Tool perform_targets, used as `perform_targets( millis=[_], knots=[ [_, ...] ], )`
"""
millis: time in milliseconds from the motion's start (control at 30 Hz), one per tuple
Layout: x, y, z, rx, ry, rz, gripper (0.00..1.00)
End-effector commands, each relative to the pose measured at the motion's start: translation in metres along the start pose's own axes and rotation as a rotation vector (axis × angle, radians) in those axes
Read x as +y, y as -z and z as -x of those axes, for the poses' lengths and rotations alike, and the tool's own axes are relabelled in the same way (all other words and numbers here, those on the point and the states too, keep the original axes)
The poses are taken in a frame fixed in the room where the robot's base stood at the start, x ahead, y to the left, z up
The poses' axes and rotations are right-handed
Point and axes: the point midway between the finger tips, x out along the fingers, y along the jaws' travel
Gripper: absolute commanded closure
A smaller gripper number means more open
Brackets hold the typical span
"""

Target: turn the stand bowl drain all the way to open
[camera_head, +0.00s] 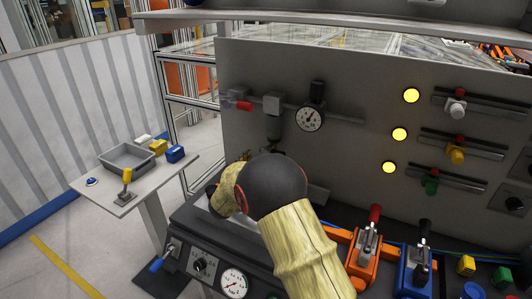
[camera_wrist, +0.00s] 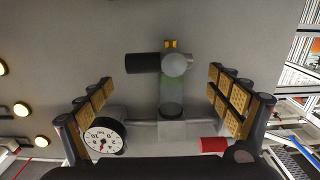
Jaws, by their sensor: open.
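The stand bowl (camera_wrist: 172,92) is a greenish clear cylinder on the upright grey panel. In the wrist view, the bowl drain (camera_wrist: 175,65) is at its upper end: a round grey body with a small yellow piece and a black cylinder (camera_wrist: 142,63) pointing left. My gripper (camera_wrist: 160,76) is open and empty, with its tan-padded fingers on either side of the bowl and drain, apart from both. In the head view, the bowl (camera_head: 274,128) shows above my arm, which hides the drain and my fingers.
A pressure gauge (camera_wrist: 104,137) is close to the left finger in the wrist view. A red handle (camera_wrist: 214,145) is near the right one. In the head view, lit yellow lamps (camera_head: 411,95) and slide levers (camera_head: 456,107) are at right. A console with a gauge (camera_head: 234,283) lies below.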

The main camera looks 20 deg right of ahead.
Motion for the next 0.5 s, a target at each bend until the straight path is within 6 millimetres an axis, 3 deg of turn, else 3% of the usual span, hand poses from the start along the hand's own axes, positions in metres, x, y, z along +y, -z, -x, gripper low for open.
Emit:
perform_targets(
  millis=[300,500],
  knots=[
    [0.001,-0.001,-0.048,0.0,0.0,-0.003,0.02],
    [0.0,0.0,-0.068,-0.001,0.002,-0.002,0.02]
  ],
)
